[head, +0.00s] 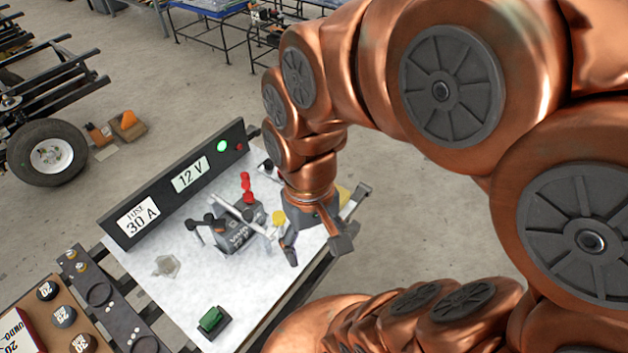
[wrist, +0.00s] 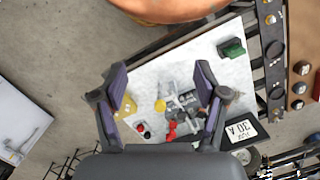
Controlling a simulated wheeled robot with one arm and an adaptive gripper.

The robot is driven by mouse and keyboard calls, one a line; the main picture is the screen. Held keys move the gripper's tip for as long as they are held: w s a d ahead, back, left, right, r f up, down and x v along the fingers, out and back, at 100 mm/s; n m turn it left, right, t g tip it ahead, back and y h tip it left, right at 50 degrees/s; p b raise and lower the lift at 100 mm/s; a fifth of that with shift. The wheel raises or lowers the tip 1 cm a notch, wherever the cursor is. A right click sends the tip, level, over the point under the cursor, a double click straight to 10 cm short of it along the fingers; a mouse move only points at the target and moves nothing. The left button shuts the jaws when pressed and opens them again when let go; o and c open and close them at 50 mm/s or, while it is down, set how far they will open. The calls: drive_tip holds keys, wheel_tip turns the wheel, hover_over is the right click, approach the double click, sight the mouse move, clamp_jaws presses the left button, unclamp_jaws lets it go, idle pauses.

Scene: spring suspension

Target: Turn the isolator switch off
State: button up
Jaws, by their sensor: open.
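A white-topped bench (head: 185,225) carries the electrical parts. A red upright part (head: 247,187) stands behind a grey block with black levers (head: 237,232); it also shows in the wrist view (wrist: 172,130). A small red-and-dark part (wrist: 143,128) sits beside it in the wrist view. I cannot tell for sure which red part is the isolator switch. A green rocker (head: 212,320) is at the bench's front. My gripper (head: 316,238) is open and empty, pointing down above the bench's right side, apart from the parts; in the wrist view its fingers (wrist: 162,82) frame them.
A dark panel (head: 160,215) reading "FUSE 30 A" and "12 V" stands along the bench's back edge, its green lamp (head: 222,146) lit. A yellow knob (head: 279,218) is near my gripper. A dark rack (head: 105,300) adjoins at left.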

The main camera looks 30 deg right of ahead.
drive_tip(key=w+m, duration=0.1)
drive_tip(key=w, duration=0.2)
drive_tip(key=w+d+f+m+y, duration=0.1)
drive_tip(key=w, duration=0.2)
drive_tip(key=w+f+m+b, duration=0.1)
drive_tip(key=w+m, duration=0.1)
drive_tip(key=w, duration=0.1)
drive_tip(key=shift+d+f, duration=0.1)
drive_tip(key=shift+d, duration=0.1)
drive_tip(key=w+d+f+m+t+y+b, duration=0.1)
drive_tip(key=w+d+f+m, duration=0.4)
drive_tip(key=w+d+m, duration=0.15)
drive_tip(key=w+d+f+m+t+y+b, duration=0.1)
drive_tip(key=w+d+f+m+t+y, duration=0.1)
drive_tip(key=w+d+f+m, duration=0.7)
drive_tip(key=d+f+m, duration=0.3)
drive_tip(key=d, duration=0.6)
drive_tip(key=shift+n+t, duration=0.35)
drive_tip(key=shift+t, duration=0.05)
drive_tip(key=p+x, duration=0.1)
drive_tip(key=x, duration=0.6)
drive_tip(key=shift+s+a, duration=0.1)
drive_tip(key=shift+a, duration=0.05)
drive_tip(key=shift+f, duration=0.45)
drive_tip(key=shift+r, duration=0.1)
drive_tip(key=c, duration=1.1)
